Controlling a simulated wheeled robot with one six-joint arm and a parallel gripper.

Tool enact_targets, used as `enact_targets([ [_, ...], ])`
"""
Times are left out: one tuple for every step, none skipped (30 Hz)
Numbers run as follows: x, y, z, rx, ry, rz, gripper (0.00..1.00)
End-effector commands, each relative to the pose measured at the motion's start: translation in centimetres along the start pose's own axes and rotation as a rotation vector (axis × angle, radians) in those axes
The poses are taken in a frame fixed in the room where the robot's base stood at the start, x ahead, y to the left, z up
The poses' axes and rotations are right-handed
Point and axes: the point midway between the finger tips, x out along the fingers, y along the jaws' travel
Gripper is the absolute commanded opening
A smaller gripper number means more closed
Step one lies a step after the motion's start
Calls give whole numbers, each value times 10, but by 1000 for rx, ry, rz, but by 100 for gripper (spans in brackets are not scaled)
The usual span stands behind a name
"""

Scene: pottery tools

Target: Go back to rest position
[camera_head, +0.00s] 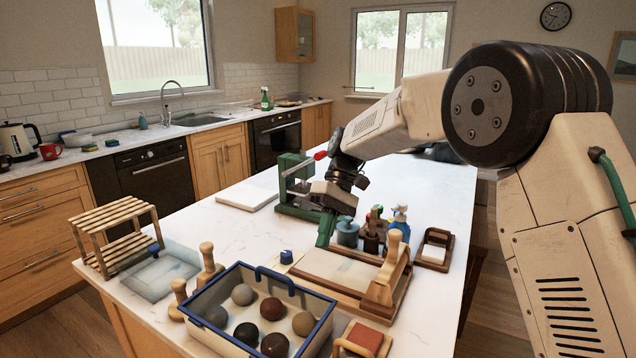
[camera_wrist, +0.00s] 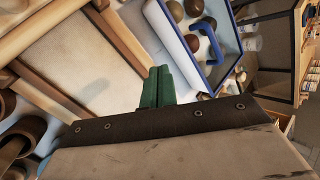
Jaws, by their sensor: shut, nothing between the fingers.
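My gripper (camera_head: 326,230) has green fingers and points down above the island, behind the framed wooden board (camera_head: 335,268). In the wrist view its green fingers (camera_wrist: 158,88) are together with nothing between them. In that view the board's pale surface and wooden frame (camera_wrist: 125,42) lie to the left of the fingers. The blue-rimmed tray (camera_wrist: 236,50) of clay balls lies to the upper right. My arm reaches in from the right in the head view.
The blue-rimmed tray (camera_head: 322,302) stands at the front of the white island (camera_head: 440,205). Pots and tool holders (camera_head: 372,238) stand close to the right of my gripper. A green press (camera_head: 290,185) stands behind it. A slatted wooden rack (camera_head: 112,214) is at left.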

Motion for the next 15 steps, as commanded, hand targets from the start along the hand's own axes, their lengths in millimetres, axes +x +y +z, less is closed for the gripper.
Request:
enact_targets([
  [-1,0,18,46,11,27,0],
  [-1,1,28,73,17,43,0],
  [-1,2,42,109,27,65,0],
  [-1,2,53,136,34,81,0],
  [-1,3,64,163,44,98,0],
  [-1,3,81,199,57,120,0],
  [-1,3,94,225,68,138,0],
  [-1,3,108,252,81,156,0],
  [0,3,127,287,99,180,0],
  [1,3,141,312,115,198,0],
  [2,3,155,336,128,216,0],
  [4,3,173,368,148,238,0],
  [6,3,187,391,163,254,0],
  [9,2,201,411,179,270,0],
  [13,2,218,439,200,291,0],
])
